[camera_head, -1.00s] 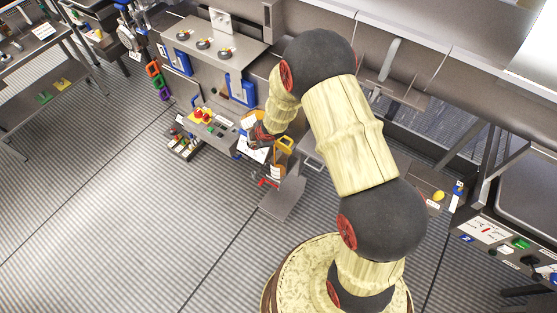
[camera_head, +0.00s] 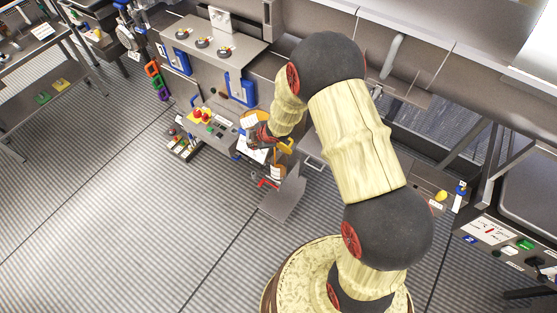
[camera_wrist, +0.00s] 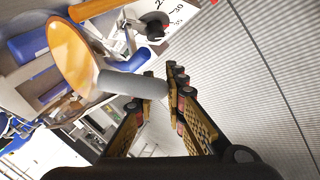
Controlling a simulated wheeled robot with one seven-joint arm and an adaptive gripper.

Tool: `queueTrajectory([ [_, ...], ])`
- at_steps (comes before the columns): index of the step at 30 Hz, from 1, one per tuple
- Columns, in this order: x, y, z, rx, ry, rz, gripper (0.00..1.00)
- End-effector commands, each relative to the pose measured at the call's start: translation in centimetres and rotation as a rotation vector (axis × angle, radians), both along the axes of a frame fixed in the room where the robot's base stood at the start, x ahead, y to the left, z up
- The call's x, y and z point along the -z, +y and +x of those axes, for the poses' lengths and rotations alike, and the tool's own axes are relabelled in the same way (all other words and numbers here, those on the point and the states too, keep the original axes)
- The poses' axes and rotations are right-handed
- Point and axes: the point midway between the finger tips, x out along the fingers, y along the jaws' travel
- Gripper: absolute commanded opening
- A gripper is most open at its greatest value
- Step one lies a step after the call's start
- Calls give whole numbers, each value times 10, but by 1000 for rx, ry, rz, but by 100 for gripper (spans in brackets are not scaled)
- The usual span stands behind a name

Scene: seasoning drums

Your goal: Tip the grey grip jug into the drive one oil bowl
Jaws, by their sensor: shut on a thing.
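In the wrist view the jug's grey grip (camera_wrist: 132,84) lies between the fingers of my gripper (camera_wrist: 155,90), which is shut on it. An orange oval (camera_wrist: 72,58), seemingly the jug's open top or its contents, sits just left of the grip; the jug looks tilted in this turned view. In the head view my gripper (camera_head: 263,138) is over the front of the bench, and the jug is mostly hidden there. Three small round dishes (camera_head: 203,43) stand on the steel top behind; I cannot tell whether one is the drive one oil bowl.
The floor at the left front is clear.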

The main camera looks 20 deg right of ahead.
Motion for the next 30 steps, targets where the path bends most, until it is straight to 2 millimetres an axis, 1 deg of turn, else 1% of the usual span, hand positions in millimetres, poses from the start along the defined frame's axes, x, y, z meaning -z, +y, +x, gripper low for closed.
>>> queueTrajectory([
  [30,3,2,3,-6,-53,48,0],
])
